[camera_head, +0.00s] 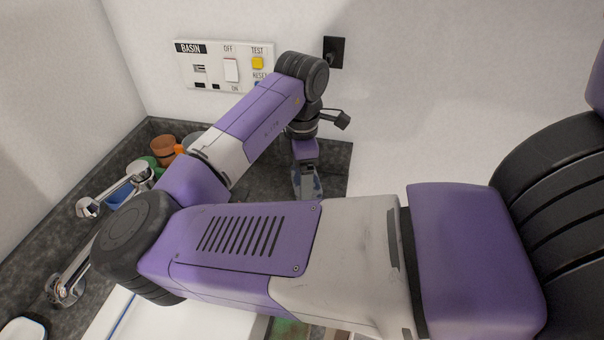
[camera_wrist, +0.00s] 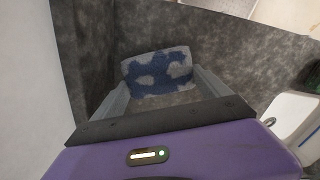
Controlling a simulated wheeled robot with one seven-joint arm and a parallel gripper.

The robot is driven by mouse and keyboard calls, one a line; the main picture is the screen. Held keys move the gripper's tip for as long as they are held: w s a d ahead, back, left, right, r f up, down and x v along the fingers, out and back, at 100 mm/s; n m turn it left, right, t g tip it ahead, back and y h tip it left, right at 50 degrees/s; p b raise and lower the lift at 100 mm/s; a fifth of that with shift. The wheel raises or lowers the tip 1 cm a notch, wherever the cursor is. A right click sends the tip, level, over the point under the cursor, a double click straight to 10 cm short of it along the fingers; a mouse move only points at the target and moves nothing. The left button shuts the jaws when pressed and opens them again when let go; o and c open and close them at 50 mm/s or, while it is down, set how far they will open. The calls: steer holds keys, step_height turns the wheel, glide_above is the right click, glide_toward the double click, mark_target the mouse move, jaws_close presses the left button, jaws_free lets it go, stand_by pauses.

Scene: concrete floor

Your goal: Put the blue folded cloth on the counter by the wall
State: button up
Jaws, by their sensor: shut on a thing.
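The blue folded cloth (camera_wrist: 158,72), mottled blue and pale grey, sits between the two fingers of my gripper (camera_wrist: 160,88) in the wrist view. My gripper (camera_head: 307,180) is shut on it and points down over the dark grey counter (camera_head: 337,163) at the wall. In the head view only small bluish bits of the cloth show at the fingers; my arm hides the rest. The counter also fills most of the wrist view (camera_wrist: 225,45). I cannot tell whether the cloth touches the counter.
Left of my gripper, an orange-brown pot (camera_head: 163,148) and other small items stand near chrome taps (camera_head: 88,207). A switch panel (camera_head: 222,68) and a black socket (camera_head: 334,51) are on the wall. A white basin (camera_wrist: 290,117) is at the right in the wrist view.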

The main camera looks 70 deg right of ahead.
steer(key=shift+f, duration=0.5)
steer(key=o, duration=1.4)
steer(key=shift+c, duration=0.2)
steer(key=shift+r, duration=0.15)
step_height(320, 180, up, 8)
steer(key=shift+r, duration=0.2)
